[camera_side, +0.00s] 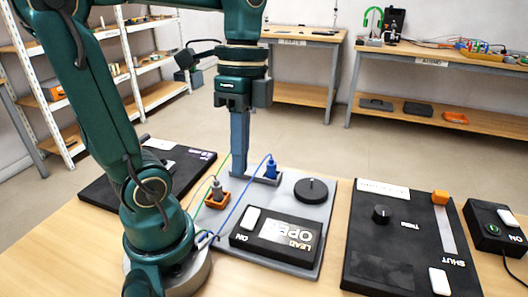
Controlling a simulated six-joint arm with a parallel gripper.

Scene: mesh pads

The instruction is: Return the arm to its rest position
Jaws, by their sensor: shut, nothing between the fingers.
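My gripper (240,170) points straight down in the middle of the side view. Its long blue-grey fingers are shut together with nothing between them. The fingertips are low over the back of a light grey pad (318,215), just left of a blue plug (271,168). I cannot tell whether they touch the pad. My arm stands at the left, and its base is on the wooden table.
Green and blue cables run toward my base. Black panels stand left (188,165) and right (385,262), with a button box (492,228) far right.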

